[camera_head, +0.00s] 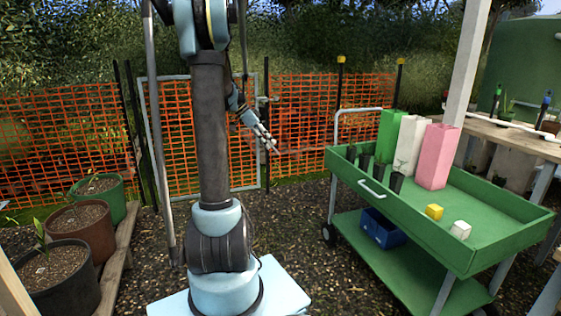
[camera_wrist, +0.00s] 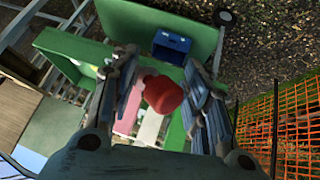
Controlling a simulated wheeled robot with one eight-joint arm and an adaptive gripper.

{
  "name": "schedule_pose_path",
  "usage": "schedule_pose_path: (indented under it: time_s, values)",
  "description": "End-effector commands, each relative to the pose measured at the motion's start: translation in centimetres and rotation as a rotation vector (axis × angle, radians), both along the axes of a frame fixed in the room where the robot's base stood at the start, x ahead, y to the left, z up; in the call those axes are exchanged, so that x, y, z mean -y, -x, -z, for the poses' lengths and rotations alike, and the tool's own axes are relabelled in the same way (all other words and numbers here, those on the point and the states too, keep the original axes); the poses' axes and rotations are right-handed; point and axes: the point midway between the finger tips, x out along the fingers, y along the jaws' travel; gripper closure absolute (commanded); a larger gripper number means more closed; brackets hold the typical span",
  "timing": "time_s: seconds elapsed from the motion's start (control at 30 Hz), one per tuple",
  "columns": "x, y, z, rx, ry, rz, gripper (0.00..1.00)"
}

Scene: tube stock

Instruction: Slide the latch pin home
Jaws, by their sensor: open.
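My gripper (camera_head: 272,145) is at the end of the raised arm, in front of the orange mesh to the right of the gate. In the wrist view my gripper (camera_wrist: 160,68) has its jaws spread apart. A rounded red thing (camera_wrist: 163,94) shows between the fingers there; I cannot tell whether it is the pin's knob or whether a finger touches it. The grey-framed gate (camera_head: 168,190) stands behind my arm. Small dark latch fittings (camera_head: 262,102) show at its right post. The pin itself is too small to make out, and my arm hides part of the gate.
A green cart (camera_head: 480,255) stands at the right, carrying tall green, white and pink blocks and small yellow and white cubes. A blue crate (camera_head: 382,228) is on its lower shelf. Large pots (camera_head: 70,275) line the left. Gravel between is clear.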

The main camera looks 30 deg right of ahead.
Motion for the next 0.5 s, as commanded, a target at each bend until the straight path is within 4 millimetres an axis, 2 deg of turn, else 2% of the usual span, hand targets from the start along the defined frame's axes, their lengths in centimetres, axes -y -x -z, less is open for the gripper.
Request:
schedule_pose_path:
  time_s: [0.5]
  values:
    - [3.1,2.1,4.9,-0.001,0.0,-0.001,0.57]
